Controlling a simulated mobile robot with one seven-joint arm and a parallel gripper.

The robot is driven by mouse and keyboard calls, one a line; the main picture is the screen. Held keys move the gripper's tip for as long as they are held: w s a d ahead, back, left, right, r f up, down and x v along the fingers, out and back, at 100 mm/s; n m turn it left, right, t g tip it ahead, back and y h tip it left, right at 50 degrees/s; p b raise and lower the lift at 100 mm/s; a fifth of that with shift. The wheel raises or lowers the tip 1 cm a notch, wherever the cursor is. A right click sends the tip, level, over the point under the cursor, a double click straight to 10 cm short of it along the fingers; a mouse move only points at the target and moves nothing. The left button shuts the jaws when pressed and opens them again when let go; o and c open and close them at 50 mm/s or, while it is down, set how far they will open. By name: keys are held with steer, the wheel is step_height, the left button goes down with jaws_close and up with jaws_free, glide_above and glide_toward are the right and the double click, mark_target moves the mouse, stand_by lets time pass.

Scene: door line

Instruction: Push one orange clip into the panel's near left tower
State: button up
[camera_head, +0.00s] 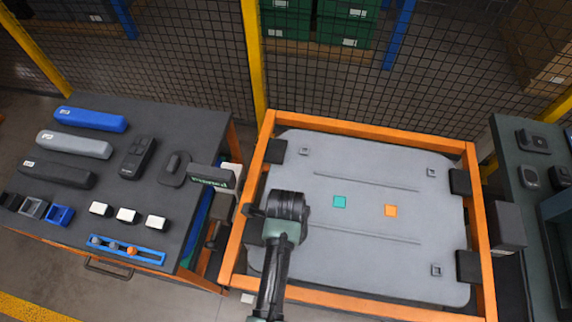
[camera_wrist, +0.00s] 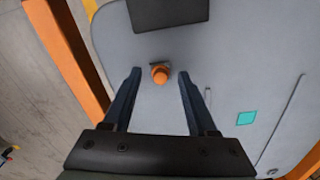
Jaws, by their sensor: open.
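The grey panel (camera_head: 385,262) lies in an orange frame. In the wrist view, an orange clip (camera_wrist: 160,73) stands at a small dark tower (camera_wrist: 153,65) on the panel, near its left edge. How deep the clip sits is unclear. My gripper (camera_wrist: 160,77) is open, with one finger on each side of the clip and a gap to both. In the head view my arm hides this clip and the panel's near left tower. Other towers show at the far left (camera_head: 304,151), far right (camera_head: 431,172) and near right (camera_head: 436,270). Another orange clip (camera_head: 132,251) sits in a blue rack (camera_head: 105,240).
A dark clamp pad (camera_wrist: 168,12) lies just beyond the clip. Teal (camera_head: 340,201) and orange (camera_head: 391,210) squares mark the panel. A dark table (camera_head: 190,130) with handles and small boxes stands left. Another bench (camera_head: 510,150) stands right, and mesh fencing runs behind.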

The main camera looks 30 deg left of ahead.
step_height(320, 180, up, 13)
stand_by(0.4)
stand_by(0.7)
